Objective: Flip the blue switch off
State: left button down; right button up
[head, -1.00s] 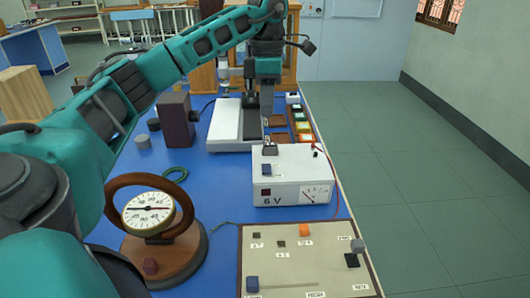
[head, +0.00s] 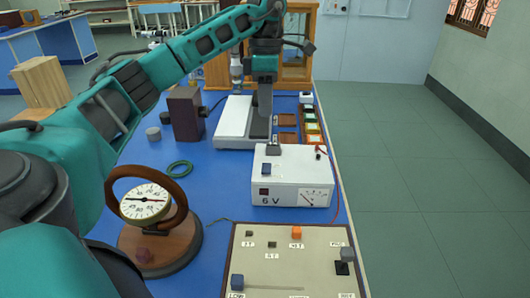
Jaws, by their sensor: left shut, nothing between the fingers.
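A small dark blue switch (head: 266,169) sits on the top left of the white power supply box (head: 292,194), which is marked 6 V. I cannot tell which way the switch is set. My left arm reaches in from the left, and its gripper (head: 266,116) points down just behind the box, beyond the switch in the picture. Its fingers are shut and empty, apart from the switch. A small dark grey part (head: 273,150) shows at the box's back edge below the fingers. My right gripper is out of view.
A control panel (head: 300,265) with several knobs lies in front of the box. A round dial (head: 145,204) in a wooden ring stands left of it. A white instrument (head: 234,122), a dark block (head: 186,114) and a green ring (head: 180,168) are behind.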

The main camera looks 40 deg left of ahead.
aim_at(265, 170)
pick_arm(q)
jog(key=f, duration=0.4)
jog(key=s+d+f, duration=0.1)
jog(key=f, duration=0.8)
jog(key=shift+s+d+f+b, duration=0.15)
jog(key=shift+s+f+b, duration=0.1)
jog(key=shift+f+b, duration=0.15)
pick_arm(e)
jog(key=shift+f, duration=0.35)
